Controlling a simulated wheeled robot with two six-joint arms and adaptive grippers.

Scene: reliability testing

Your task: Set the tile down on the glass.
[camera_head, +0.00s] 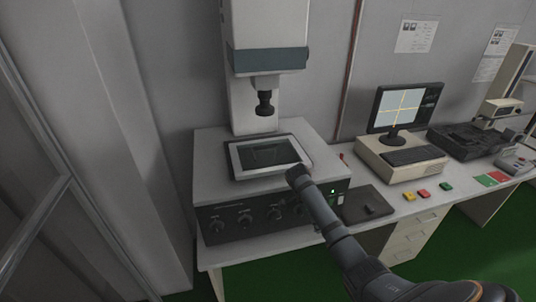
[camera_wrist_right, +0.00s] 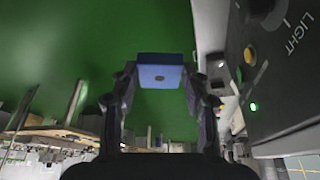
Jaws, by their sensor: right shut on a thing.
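The glass (camera_head: 268,154) is a dark pane in a pale frame on top of the measuring machine, under its lens (camera_head: 265,103). The blue tile (camera_wrist_right: 160,73), a small block with a brownish dot on its face, shows in the right wrist view. My right gripper (camera_wrist_right: 158,84) is shut on it, with a dark finger at each side. The machine's front panel with the LIGHT knob is beside them at the right of that view. In the head view my right arm reaches up from the lower right to the machine's front; the gripper and tile cannot be made out there. My left gripper is not in view.
The machine's column (camera_head: 266,45) rises behind the glass. A dark flat box (camera_head: 365,204) lies right of the machine. A monitor (camera_head: 402,107), keyboard (camera_head: 416,156) and small coloured blocks (camera_head: 424,194) stand further right on the bench. The floor is green.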

